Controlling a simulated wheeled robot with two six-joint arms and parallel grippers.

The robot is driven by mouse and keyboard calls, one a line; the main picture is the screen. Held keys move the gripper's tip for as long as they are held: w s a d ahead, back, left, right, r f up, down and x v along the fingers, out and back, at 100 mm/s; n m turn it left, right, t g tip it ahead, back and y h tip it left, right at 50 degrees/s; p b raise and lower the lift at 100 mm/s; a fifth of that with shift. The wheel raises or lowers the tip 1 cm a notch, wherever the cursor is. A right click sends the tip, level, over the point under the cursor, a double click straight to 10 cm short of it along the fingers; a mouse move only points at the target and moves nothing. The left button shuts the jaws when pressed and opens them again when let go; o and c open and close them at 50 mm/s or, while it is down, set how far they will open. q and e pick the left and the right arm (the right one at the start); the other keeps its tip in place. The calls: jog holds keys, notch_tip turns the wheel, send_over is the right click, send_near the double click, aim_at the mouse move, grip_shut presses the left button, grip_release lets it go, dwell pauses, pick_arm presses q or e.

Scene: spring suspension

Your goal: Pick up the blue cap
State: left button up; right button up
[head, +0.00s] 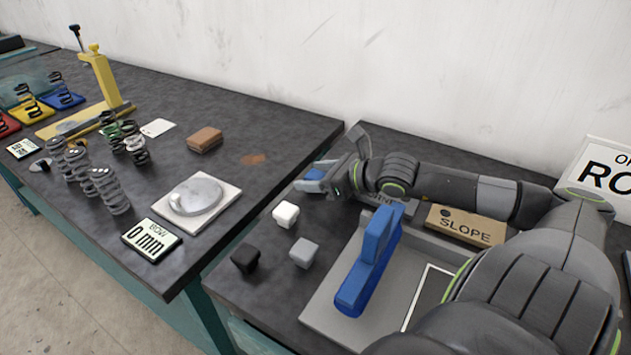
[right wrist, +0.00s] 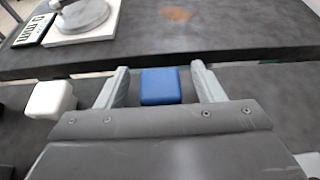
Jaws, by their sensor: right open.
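The blue cap (right wrist: 160,86) is a small rounded block on the dark table. In the right wrist view it sits between the two open fingers of my right gripper (right wrist: 160,68), with a gap showing on each side. In the head view the blue cap (head: 314,174) is partly hidden by the right gripper (head: 326,173), which reaches in from the right at the table's far left part. My left gripper is not in view.
A white cap (head: 286,214), a grey cap (head: 304,252) and a black cap (head: 245,258) stand nearby. A blue upright fixture (head: 368,262) and a SLOPE sign (head: 465,226) are to the right. The left table (head: 275,137) holds springs, a scale (head: 196,197) and a yellow stand (head: 102,80).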

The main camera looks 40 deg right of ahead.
jog(key=c, duration=1.1)
